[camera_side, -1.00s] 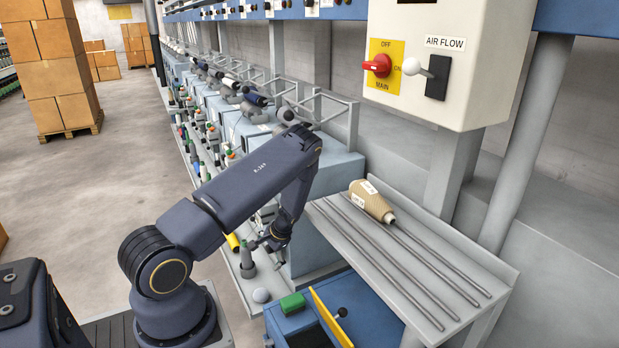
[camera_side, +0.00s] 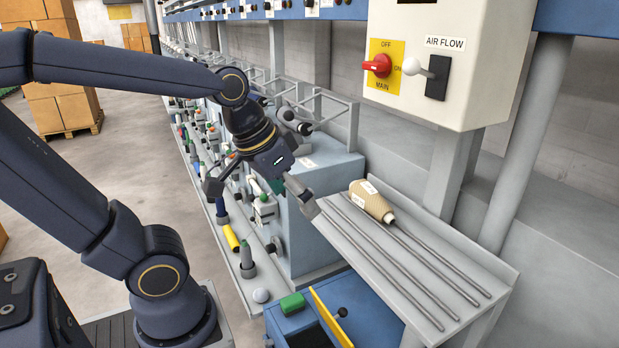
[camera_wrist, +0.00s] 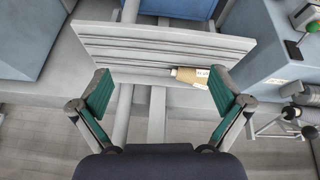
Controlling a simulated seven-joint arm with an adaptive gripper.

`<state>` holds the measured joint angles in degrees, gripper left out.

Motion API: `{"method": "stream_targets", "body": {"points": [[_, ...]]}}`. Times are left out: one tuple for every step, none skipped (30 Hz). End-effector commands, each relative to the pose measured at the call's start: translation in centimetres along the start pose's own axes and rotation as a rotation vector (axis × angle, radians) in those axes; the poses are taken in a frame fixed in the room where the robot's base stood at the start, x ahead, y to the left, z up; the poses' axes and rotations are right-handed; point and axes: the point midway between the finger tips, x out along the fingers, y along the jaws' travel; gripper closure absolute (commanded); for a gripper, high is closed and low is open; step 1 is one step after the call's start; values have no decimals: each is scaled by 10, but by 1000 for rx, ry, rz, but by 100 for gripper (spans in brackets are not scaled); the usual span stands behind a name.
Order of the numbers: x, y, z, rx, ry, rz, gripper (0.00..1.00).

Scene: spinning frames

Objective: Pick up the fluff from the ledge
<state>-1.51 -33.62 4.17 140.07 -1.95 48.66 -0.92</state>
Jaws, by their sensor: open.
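A small pale grey-white round lump (camera_side: 261,295), which looks like the fluff, sits at the near end of the narrow grey ledge (camera_side: 246,289) in the side view. My gripper (camera_side: 259,198) is open with its fingers spread wide, well above and behind the lump, over the row of spinning units. In the wrist view my gripper (camera_wrist: 160,92) shows two green-padded fingers with nothing between them in its grasp. I cannot make out the lump in the wrist view.
A yarn cone (camera_side: 371,201) lies on the grey tray (camera_side: 440,238) with several metal rods, right of my gripper. A yellow tube (camera_side: 231,238) and a green-topped bobbin (camera_side: 247,260) stand along the ledge.

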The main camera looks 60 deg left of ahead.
Motion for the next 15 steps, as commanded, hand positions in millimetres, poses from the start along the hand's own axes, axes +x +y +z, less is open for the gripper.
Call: {"method": "stream_targets", "body": {"points": [[-8,6,8,48,23,-4,0],[-11,8,12,71,32,-8,0],[-14,10,17,95,40,-13,0],[-16,11,19,110,45,-15,0],[-17,12,22,121,49,-18,0],[-18,13,23,131,53,-20,0],[-19,13,24,136,54,-21,0],[-19,13,25,139,54,-22,0],[-19,13,25,140,55,-23,0],[-19,13,25,140,54,-23,2],[-19,13,25,139,54,-23,5],[-19,13,25,138,54,-22,9],[-19,13,25,138,54,-22,12],[-19,13,24,138,54,-22,10],[-19,13,24,137,55,-22,14]]}}
